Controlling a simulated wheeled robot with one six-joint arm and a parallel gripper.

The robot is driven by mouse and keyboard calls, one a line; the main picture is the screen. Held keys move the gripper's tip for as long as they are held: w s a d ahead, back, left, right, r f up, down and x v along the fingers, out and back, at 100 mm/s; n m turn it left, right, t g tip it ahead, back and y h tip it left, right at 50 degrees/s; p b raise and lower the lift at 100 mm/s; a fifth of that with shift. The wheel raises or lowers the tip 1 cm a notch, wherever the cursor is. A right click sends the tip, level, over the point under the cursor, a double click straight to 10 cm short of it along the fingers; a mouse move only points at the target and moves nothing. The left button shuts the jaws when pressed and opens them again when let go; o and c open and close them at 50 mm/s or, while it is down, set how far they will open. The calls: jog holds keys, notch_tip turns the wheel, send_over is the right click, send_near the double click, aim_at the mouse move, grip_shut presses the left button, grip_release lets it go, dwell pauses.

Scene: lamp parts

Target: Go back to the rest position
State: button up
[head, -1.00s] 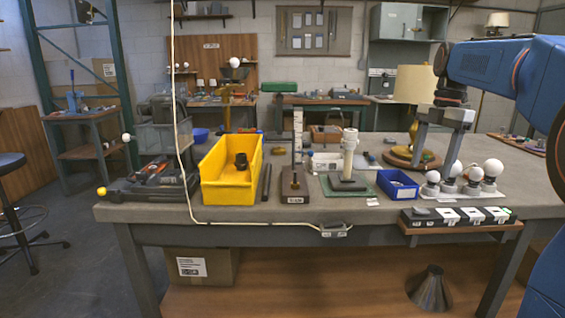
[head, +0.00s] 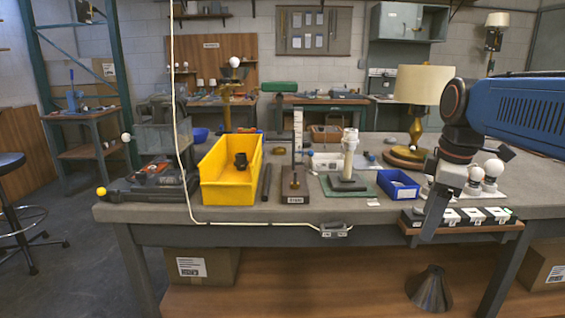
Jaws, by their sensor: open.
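My gripper (head: 432,222) hangs from my arm at the right, in front of the table's front edge, above the bulb-side shelf. Its fingers are seen nearly edge-on, and I see nothing held in them. White round bulbs (head: 493,168) stand on a pale holder just right of and behind the gripper, partly hidden by it. The lamp with a beige shade (head: 424,85) and brass stem stands upright on its wooden base behind my arm.
A blue bin (head: 398,190), a white post on a green mat (head: 348,160) and a yellow bin (head: 228,190) stand on the table (head: 240,216). A small shelf with labelled cards (head: 475,226) juts from the front edge. A white cable (head: 260,223) hangs along the front.

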jog(key=s+a+f+m+t, duration=0.1)
jog(key=s+f+m, duration=0.5)
jog(key=s+f, duration=0.1)
jog(key=s+a+f+m+t, duration=0.2)
jog(key=s+f+m, duration=0.4)
jog(key=s+f, duration=0.2)
jog(key=shift+s+a+f, duration=0.2)
jog(key=shift+a+f, duration=0.05)
jog(key=shift+f, duration=0.25)
